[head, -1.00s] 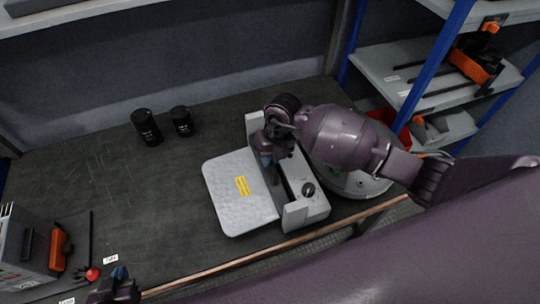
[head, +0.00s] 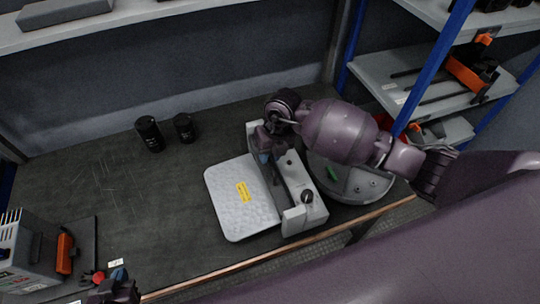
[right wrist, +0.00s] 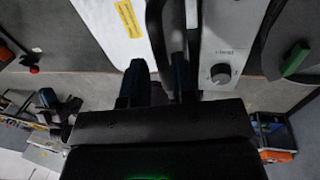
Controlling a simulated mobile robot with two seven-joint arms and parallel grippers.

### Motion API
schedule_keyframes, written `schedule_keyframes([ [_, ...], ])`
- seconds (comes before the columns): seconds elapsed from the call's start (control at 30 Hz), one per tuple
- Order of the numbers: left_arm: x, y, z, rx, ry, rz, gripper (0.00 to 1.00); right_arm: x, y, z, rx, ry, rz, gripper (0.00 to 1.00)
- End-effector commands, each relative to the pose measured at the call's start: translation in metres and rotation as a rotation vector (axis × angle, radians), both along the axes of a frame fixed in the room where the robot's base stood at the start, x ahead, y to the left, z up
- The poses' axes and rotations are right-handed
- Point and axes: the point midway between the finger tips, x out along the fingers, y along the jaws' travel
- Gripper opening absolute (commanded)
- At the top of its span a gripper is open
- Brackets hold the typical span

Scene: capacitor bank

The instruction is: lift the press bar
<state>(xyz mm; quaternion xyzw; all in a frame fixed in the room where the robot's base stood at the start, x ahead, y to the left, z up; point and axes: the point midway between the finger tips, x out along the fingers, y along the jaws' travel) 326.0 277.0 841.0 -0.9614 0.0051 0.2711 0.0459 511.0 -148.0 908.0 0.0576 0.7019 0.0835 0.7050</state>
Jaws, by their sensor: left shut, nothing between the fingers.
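The press has a white textured plate (head: 235,210) with a yellow label and a grey housing (head: 300,190) with a black knob. A dark press bar (right wrist: 158,28) runs between plate and housing in the right wrist view; my right arm hides much of it in the head view. My right gripper (head: 265,157) is over the bar. In the right wrist view its fingers (right wrist: 160,78) stand apart at the bar's near end; I cannot tell whether they grip it. My left gripper (head: 118,275) is shut and empty at the table's front left.
Two black cylinders (head: 149,134) stand at the back of the dark table (head: 90,200). A grey device (head: 28,250) with an orange part is at left. A round grey base (head: 365,187) with a green piece (head: 332,174) sits right of the press. Blue-post shelves (head: 420,80) rise at right.

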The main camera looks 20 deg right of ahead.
Motion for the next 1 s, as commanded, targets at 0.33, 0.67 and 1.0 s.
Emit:
schedule_keyframes([
  [0.33,-0.001,0.000,0.000,0.000,0.002,0.000,0.00,-0.003,0.000,-0.004,-0.003,0.007,0.000,0.40],
  [0.67,0.000,0.000,0.000,0.000,-0.001,0.000,0.00,-0.001,-0.008,0.030,-0.004,0.003,0.002,0.40],
  [1.0,0.003,-0.001,0.000,-0.001,-0.007,-0.001,0.00,-0.001,-0.019,0.086,-0.004,0.004,0.001,0.40],
])
